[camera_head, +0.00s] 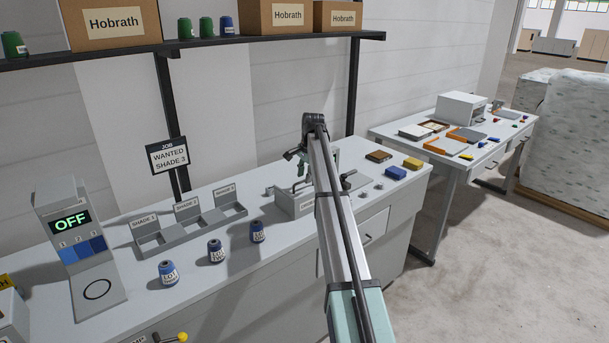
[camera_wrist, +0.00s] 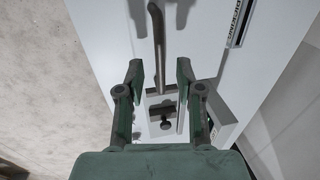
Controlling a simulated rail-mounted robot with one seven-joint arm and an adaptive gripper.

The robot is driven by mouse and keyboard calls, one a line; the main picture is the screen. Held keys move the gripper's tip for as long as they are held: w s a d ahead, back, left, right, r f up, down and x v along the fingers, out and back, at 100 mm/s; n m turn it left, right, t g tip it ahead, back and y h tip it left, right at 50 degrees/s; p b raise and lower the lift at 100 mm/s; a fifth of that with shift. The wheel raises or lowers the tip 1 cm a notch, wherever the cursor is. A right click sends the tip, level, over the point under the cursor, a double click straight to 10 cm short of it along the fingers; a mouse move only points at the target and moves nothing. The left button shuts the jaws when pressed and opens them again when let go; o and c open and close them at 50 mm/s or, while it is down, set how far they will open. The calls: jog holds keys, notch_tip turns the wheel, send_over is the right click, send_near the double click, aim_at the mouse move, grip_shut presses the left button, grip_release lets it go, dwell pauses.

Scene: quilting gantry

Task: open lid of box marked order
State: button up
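The grey box (camera_head: 284,203) stands on the long bench, with a label on its front that is too small and partly covered to read in full. My gripper (camera_head: 302,170) is above this box in the head view, partly hidden by my arm. In the wrist view my gripper (camera_wrist: 159,75) has its two green fingers apart, with nothing held between them. A small dark knob (camera_wrist: 165,124) on a grey piece shows just beyond and between the fingers. A grey bar handle (camera_wrist: 158,45) shows further up. I cannot tell whether the box lid is open.
The bench holds a shade display (camera_head: 72,222) reading OFF, several labelled blue cones (camera_head: 216,251), a shade tray (camera_head: 190,230) and small blocks (camera_head: 378,156). A shelf (camera_head: 240,40) with Hobrath boxes runs above. A second table (camera_head: 440,115) stands right, with floor between.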

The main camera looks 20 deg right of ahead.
jog(key=shift+w+f, duration=0.1)
jog(key=shift+f, duration=0.45)
grip_shut()
jog(key=shift+r, duration=0.1)
